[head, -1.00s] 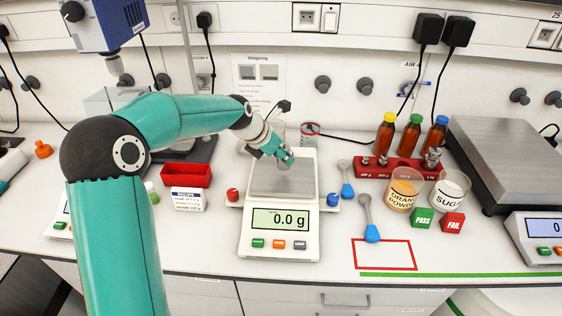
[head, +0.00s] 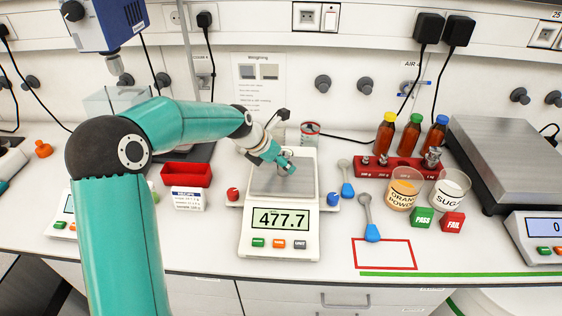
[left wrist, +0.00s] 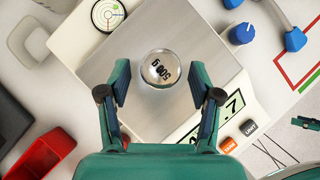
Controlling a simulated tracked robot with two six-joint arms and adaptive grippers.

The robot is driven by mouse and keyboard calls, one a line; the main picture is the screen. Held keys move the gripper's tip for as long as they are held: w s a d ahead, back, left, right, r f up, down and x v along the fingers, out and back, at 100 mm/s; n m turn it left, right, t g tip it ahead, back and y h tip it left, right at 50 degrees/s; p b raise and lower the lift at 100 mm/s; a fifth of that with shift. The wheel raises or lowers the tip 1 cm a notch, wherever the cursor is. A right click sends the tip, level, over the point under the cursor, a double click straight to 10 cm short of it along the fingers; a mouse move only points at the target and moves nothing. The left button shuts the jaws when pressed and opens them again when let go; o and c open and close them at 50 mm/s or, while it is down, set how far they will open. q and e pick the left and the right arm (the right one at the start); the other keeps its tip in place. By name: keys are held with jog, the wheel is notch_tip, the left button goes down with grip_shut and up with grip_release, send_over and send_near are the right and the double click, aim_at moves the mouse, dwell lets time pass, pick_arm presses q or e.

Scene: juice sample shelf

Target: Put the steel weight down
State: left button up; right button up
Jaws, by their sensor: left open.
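The steel weight (left wrist: 161,69) is a shiny round-topped piece marked 500 g in the left wrist view. It stands on the steel pan (left wrist: 217,65) of the white scale (head: 280,230). My left gripper (left wrist: 162,88) is open, with one finger on each side of the weight and gaps between. In the head view the left gripper (head: 285,163) is low over the pan and mostly hides the weight. The scale display (head: 281,219) reads 477.7. My right gripper is not in view.
A red rack (head: 385,170) with several weights stands right of the scale, with brown bottles behind it. Orange powder (head: 403,190) and sugar (head: 449,190) cups stand beside PASS and FAIL blocks. Blue spoons lie by the scale. A red tray (head: 186,176) is left of it.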

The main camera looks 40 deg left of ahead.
pick_arm(q)
jog(key=b+v, duration=0.1)
jog(key=v, duration=1)
jog(key=shift+s+r, duration=0.2)
jog(key=shift+r, duration=0.1)
